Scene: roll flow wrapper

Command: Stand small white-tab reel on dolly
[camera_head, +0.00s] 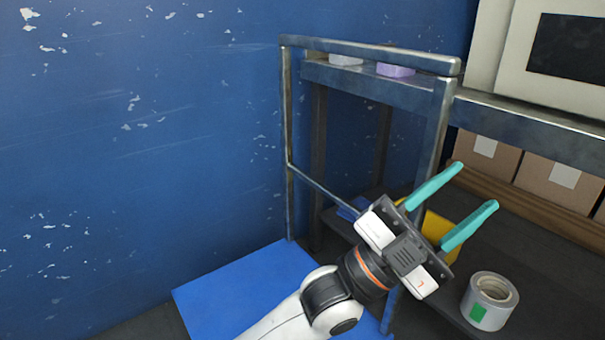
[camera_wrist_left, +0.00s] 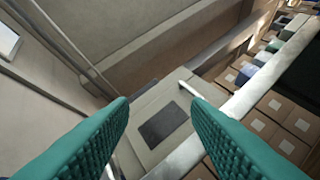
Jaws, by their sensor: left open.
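My left gripper (camera_head: 478,185) is open with nothing between its two teal fingers. It points up and right, above a dark shelf. In the left wrist view the fingers (camera_wrist_left: 160,105) are also spread apart and empty. A flat blue deck (camera_head: 225,290) with a grey metal frame (camera_head: 286,140) rising beside it looks like the dolly. My left arm covers part of the deck, and I see no reel on its visible part. A grey reel with a green tab (camera_head: 478,313) lies on the shelf at the lower right. I cannot make out a reel with a white tab. My right gripper is not in view.
A yellow item (camera_head: 437,228) is partly hidden behind my gripper. A white block (camera_head: 346,59) and a lilac block (camera_head: 395,70) sit on a high shelf. Cardboard boxes (camera_head: 560,182) line the right side. A scuffed blue wall (camera_head: 130,150) fills the left.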

